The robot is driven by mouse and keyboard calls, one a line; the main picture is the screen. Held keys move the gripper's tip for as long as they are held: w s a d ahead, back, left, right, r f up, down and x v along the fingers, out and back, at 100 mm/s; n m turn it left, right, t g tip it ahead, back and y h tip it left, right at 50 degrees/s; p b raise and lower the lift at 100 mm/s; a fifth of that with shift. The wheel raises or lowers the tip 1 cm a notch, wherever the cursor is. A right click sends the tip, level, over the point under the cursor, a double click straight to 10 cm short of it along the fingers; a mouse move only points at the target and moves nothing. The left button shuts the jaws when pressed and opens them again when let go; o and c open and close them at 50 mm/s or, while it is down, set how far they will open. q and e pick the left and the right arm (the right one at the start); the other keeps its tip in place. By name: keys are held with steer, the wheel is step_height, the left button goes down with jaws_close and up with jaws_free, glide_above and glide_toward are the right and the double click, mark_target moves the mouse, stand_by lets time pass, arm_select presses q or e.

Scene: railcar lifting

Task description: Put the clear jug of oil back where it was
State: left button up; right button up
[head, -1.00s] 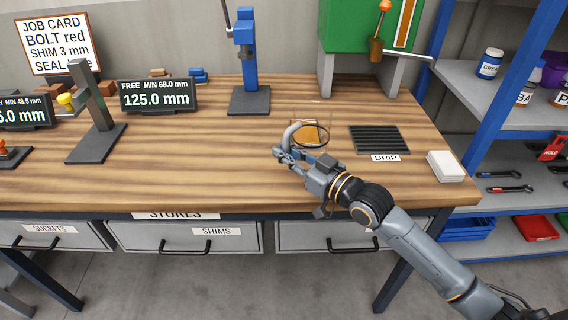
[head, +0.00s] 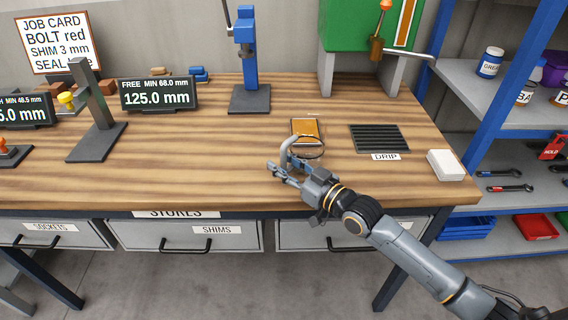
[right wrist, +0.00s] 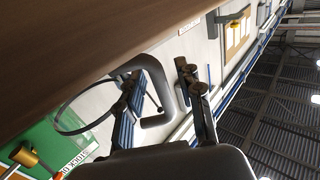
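The clear jug is nearly invisible. Its curved grey handle (head: 287,152) and thin dark ring (head: 309,149) show in the head view, above the worktop near its front. My right gripper (head: 284,171) is at the handle and appears shut on it. In the right wrist view the handle (right wrist: 168,95) is close beside the gripper's dark finger parts (right wrist: 190,82), and the ring is to its left. An amber rectangle (head: 306,129) shows just behind the ring; I cannot tell whether it is oil or a pad. My left gripper is not in view.
A dark grille (head: 380,138) with a DRIP label and a white block (head: 445,165) are to the right. A blue press (head: 246,65) and a green cabinet (head: 345,25) stand behind. The worktop left of the gripper (head: 190,165) is clear.

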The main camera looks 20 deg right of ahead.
steer(key=shift+r, duration=0.15)
steer(key=shift+s+d, duration=0.15)
steer(key=shift+s, duration=0.1)
steer(key=b+v, duration=0.1)
steer(key=v, duration=1)
steer(key=shift+s, duration=0.25)
